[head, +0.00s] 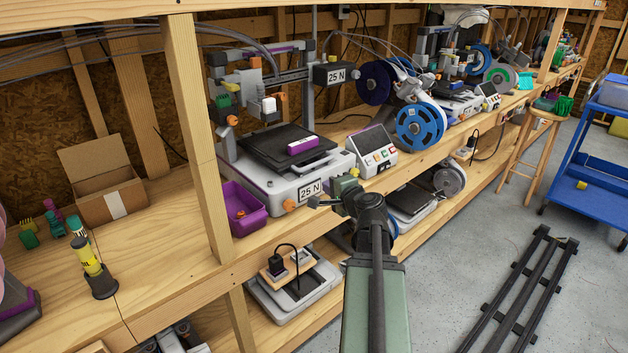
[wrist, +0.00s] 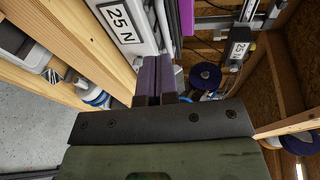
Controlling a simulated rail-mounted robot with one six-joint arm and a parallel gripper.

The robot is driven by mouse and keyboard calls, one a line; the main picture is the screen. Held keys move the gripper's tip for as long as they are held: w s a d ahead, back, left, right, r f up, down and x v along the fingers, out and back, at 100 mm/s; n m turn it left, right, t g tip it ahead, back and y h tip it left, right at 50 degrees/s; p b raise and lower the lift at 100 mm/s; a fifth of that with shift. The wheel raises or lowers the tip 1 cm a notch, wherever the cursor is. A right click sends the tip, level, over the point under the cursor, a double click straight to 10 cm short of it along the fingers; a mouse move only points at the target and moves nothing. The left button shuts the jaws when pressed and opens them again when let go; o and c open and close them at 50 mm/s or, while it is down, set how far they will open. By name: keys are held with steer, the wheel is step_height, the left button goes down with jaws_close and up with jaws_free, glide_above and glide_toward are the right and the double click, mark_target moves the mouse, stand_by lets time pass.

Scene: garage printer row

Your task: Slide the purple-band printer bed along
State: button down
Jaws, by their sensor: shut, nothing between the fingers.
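The purple-band printer stands on the upper shelf. Its white base (head: 262,184) carries a "25 N" label, which also shows in the wrist view (wrist: 119,23). A purple band runs along its gantry. Its black bed (head: 262,143) lies flat on top of the base, with a small purple piece (head: 303,145) on it. My gripper (head: 316,201) is shut and empty, in front of the base's lower right front and below bed height. Its closed dark fingers (wrist: 154,78) show in the wrist view; I cannot tell if they touch the base.
A purple bin (head: 243,209) sits left of the base, behind a wooden post (head: 197,130). A screen unit (head: 373,152) and blue spool (head: 420,124) stand to the right.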

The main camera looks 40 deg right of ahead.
mark_target(302, 171)
steer(key=b+x, duration=0.2)
steer(key=x, duration=1.1)
steer(key=shift+w+f+b, duration=0.2)
steer(key=shift+w+b, duration=0.1)
steer(key=shift+w, duration=0.05)
